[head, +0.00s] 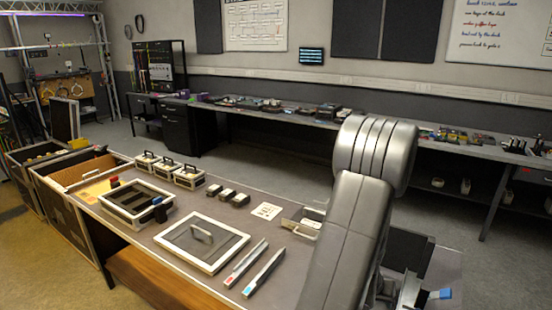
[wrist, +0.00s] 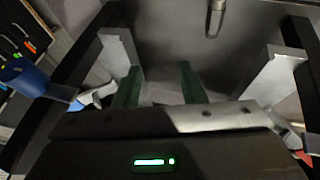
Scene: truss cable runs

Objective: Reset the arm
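My arm (head: 350,220) rises at the right of the head view, in front of the grey work table (head: 190,240). It hides part of the table. My gripper (wrist: 160,85) shows in the wrist view with its two green-padded fingers apart. I see only a plain grey surface between them and nothing held. In the head view my arm hides the fingers, so their place over the table cannot be told there.
On the table are an open tray (head: 137,203), a framed lid with a handle (head: 203,242), small cases (head: 188,177), two flat bars (head: 263,272) and a white card (head: 265,211). Open crates (head: 80,169) stand at the left. A long bench (head: 270,108) lines the back wall.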

